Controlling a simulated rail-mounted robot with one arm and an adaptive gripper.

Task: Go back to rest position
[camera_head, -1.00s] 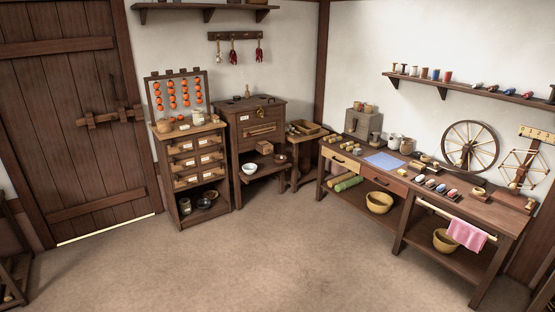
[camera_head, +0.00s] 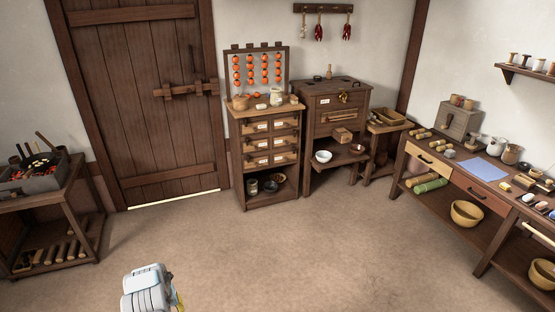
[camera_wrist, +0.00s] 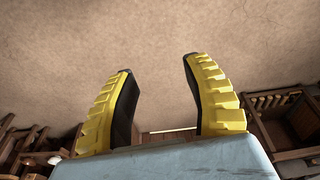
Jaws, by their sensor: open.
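My gripper (camera_wrist: 158,100) fills the lower middle of the wrist view. Its two yellow ribbed fingers with dark inner pads stand apart, with nothing between them. Bare floor shows past the fingertips. In the head view only a pale grey-blue part of my arm shows at the bottom edge, left of centre, over the floor; the fingers are hardly visible there.
A wooden door (camera_head: 137,95) stands at the back left. A brazier-like box (camera_head: 38,177) sits on a side table at the left. A drawer cabinet (camera_head: 268,199), a wooden chest (camera_head: 335,104) and a long workbench (camera_head: 463,190) stand along the walls. The middle floor (camera_head: 290,260) is clear.

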